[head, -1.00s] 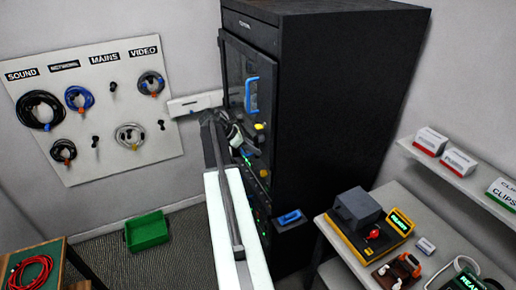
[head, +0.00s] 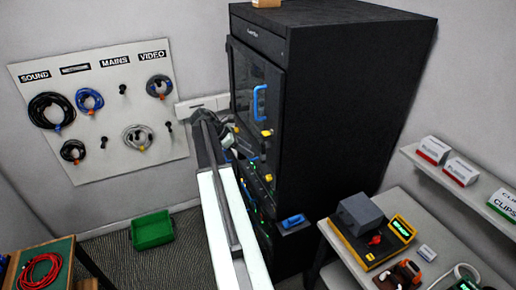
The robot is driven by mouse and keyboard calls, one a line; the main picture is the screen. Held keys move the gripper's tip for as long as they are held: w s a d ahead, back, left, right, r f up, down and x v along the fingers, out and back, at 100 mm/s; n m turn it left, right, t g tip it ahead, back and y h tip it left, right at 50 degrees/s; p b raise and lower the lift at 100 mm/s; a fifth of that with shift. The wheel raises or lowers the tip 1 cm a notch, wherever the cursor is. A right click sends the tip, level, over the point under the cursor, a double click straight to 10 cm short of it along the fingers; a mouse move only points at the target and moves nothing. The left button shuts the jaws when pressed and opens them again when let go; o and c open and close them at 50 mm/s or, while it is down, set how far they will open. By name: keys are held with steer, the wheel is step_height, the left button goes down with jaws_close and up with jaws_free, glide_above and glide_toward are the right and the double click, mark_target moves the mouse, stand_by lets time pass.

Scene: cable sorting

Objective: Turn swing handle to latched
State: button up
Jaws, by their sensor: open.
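The black rack cabinet (head: 352,110) stands in the middle, with its glazed door on its left face. A blue C-shaped handle (head: 259,102) sits upright on the door. A small yellow piece (head: 267,133) is just below it; I cannot tell which of these is the swing handle, or whether it is latched. My gripper (head: 229,132) is open, left of and lower than the blue handle, with a visible gap to it. Its fingertips are small and partly hidden by my arm, which also covers part of the lower rack front.
A cable board (head: 105,165) hangs on the left wall. A green bin (head: 152,231) lies on the floor below. A workbench (head: 440,245) with a yellow-and-black device (head: 372,240) stands close to the cabinet's right side. A blue item (head: 293,221) rests on a ledge at the rack's lower front.

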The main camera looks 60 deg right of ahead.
steer(key=w+a, duration=0.6)
steer(key=w, duration=0.1)
steer(key=shift+w+a+f, duration=0.15)
steer(key=shift+a+f, duration=0.05)
